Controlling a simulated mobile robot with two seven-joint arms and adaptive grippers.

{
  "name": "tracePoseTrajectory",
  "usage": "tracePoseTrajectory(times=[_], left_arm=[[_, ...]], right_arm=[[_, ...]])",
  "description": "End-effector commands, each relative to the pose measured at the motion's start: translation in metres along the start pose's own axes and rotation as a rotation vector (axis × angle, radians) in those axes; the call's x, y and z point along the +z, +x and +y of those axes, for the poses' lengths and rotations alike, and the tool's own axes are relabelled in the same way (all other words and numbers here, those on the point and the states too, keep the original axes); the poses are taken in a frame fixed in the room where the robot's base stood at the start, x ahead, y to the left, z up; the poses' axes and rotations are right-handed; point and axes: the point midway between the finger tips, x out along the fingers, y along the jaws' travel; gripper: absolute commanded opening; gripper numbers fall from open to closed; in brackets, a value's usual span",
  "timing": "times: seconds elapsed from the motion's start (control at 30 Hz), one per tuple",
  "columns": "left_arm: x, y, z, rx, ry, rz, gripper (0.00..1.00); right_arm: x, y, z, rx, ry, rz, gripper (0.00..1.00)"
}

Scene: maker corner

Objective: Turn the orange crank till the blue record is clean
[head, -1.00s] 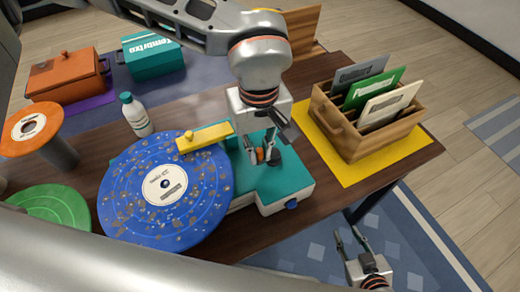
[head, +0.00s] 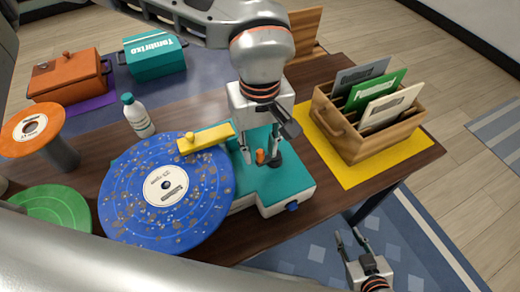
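The blue record (head: 205,215) lies flat on the teal and white machine (head: 288,182), its surface spotted with many brown specks around a white label. A yellow arm (head: 208,138) with a small knob reaches over its upper edge. The orange crank (head: 260,157) is a small upright handle on the machine's top, right of the record. My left gripper (head: 261,158) points down over the crank, its fingers apart on either side of the handle, with a visible gap at the left finger. My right gripper (head: 352,236) is open and empty, low beyond the table's front edge.
A wooden crate (head: 345,140) with several sleeves stands on a yellow mat (head: 385,168) at right. A white bottle (head: 138,116), an orange disc on a stand (head: 30,130) and a green record (head: 50,206) are at left. An orange box (head: 68,77) and teal box (head: 153,55) stand behind.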

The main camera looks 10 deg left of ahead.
Motion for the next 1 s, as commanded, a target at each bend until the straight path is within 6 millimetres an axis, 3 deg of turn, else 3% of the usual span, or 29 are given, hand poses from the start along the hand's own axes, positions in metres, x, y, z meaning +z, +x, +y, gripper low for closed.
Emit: tracePoseTrajectory(times=[0.3, 0.5, 0.7, 1.0], left_arm=[[-0.001, -0.065, 0.001, 0.004, 0.000, 0.003, 0.30], [-0.001, -0.095, 0.001, 0.003, -0.001, 0.003, 0.30], [0.000, -0.106, 0.000, 0.001, 0.000, 0.001, 0.30], [0.000, -0.106, 0.000, 0.001, 0.000, 0.001, 0.30]], right_arm=[[0.001, -0.001, -0.001, -0.001, 0.002, -0.002, 0.30], [0.001, -0.001, -0.001, -0.001, 0.002, -0.002, 0.30], [0.001, -0.001, -0.001, -0.001, 0.003, -0.003, 0.30], [0.001, -0.001, -0.001, -0.001, 0.003, -0.003, 0.30]])
